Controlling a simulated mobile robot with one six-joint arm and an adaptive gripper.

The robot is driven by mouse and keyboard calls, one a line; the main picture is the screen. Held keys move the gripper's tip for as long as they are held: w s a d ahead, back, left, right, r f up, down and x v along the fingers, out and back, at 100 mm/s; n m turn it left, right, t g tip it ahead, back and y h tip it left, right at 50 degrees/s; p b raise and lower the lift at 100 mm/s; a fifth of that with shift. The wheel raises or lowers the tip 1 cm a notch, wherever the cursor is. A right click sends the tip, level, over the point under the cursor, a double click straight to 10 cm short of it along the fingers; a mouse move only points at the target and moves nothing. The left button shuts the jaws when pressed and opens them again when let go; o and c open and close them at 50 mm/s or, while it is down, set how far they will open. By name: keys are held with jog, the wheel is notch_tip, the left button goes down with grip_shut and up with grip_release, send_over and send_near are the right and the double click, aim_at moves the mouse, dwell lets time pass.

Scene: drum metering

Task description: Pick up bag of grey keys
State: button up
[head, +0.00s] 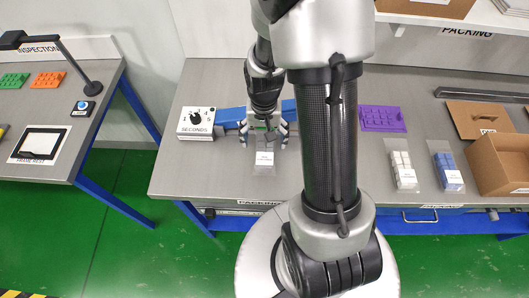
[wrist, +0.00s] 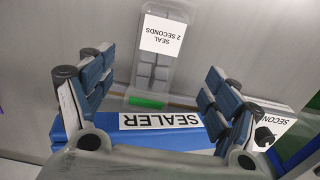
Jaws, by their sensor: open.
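The bag of grey keys (wrist: 153,72) is a clear pouch with a white label reading "SEAL 2 SECONDS". It lies on the packing bench in front of the blue sealer (wrist: 130,130). A green strip (wrist: 147,101) shows along its end at the sealer. In the head view the bag (head: 264,160) shows just in front of my gripper (head: 264,134). My gripper is open and empty, and in the wrist view its fingers (wrist: 160,72) stand apart on either side of the bag's sealer end. I cannot tell the exact height of the fingertips above the bench.
A timer box marked SECONDS (head: 196,122) stands left of my gripper. A purple tray (head: 383,119), a bag of white keys (head: 403,171), a bag of blue keys (head: 447,171) and a cardboard box (head: 500,160) are to the right. Bench front left is clear.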

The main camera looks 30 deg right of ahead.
aim_at(265, 149)
jog(key=f+b, duration=0.1)
jog(key=f, duration=0.4)
jog(key=f+b, duration=0.1)
jog(key=f, duration=0.2)
jog(key=shift+w+d+b, duration=0.2)
jog(key=shift+d+b, duration=0.1)
jog(key=shift+c, duration=0.4)
jog(key=c, duration=1.2)
jog(key=shift+r, duration=0.1)
